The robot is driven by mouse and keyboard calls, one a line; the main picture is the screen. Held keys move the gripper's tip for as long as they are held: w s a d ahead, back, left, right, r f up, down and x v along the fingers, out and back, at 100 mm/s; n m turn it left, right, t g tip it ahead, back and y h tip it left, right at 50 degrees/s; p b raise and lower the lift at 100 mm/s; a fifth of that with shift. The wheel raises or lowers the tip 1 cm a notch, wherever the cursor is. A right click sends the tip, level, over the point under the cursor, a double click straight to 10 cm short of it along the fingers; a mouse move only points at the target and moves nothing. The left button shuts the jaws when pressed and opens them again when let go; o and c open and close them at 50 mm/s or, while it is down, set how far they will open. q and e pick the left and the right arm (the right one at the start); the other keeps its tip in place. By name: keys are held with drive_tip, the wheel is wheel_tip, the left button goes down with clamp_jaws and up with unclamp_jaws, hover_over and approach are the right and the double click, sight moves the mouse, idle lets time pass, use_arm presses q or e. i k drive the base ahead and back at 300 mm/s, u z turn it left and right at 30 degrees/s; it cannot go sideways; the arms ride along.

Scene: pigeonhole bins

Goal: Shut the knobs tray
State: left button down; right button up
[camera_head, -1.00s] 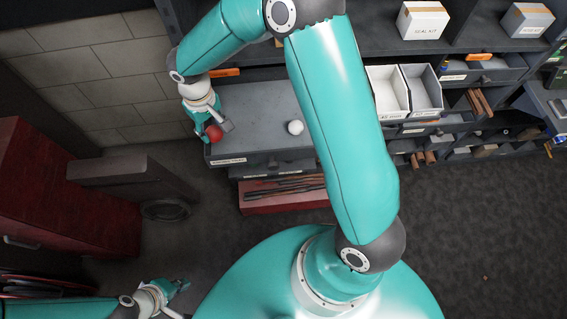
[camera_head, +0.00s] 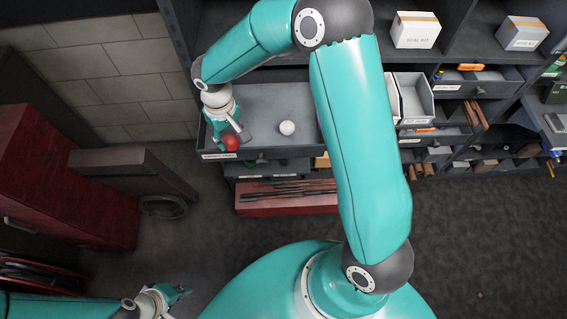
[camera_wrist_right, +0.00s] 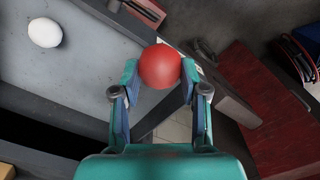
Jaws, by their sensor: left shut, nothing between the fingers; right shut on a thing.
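A grey tray (camera_head: 262,103) is pulled out from the shelf unit, with a white ball-shaped knob (camera_head: 287,128) lying in it. The knob also shows in the wrist view (camera_wrist_right: 45,32). A label is on the tray's front, too small to read surely. My right gripper (camera_head: 233,137) is shut on a red ball (camera_head: 231,144), near the tray's front left corner. In the wrist view the red ball (camera_wrist_right: 160,66) sits between the fingertips, overlapping the tray's edge. I cannot tell whether it touches the tray. My left gripper (camera_head: 184,291) is shut and empty, low at the left.
Other drawers and small white bins (camera_head: 413,98) fill the shelf unit to the right, behind my right arm. White boxes (camera_head: 415,31) stand on the upper shelf. A red cabinet (camera_head: 60,190) stands at the left. Dark floor is open at the right.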

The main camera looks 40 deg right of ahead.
sight(267, 98)
drive_tip(key=u, duration=1.95)
drive_tip(key=i, duration=0.1)
drive_tip(key=z, duration=3.3)
drive_tip(key=k, duration=0.3)
drive_tip(key=z, duration=0.2)
drive_tip(key=i, duration=0.45)
drive_tip(key=u, duration=0.25)
drive_tip(key=k, duration=0.45)
drive_tip(key=z, duration=0.05)
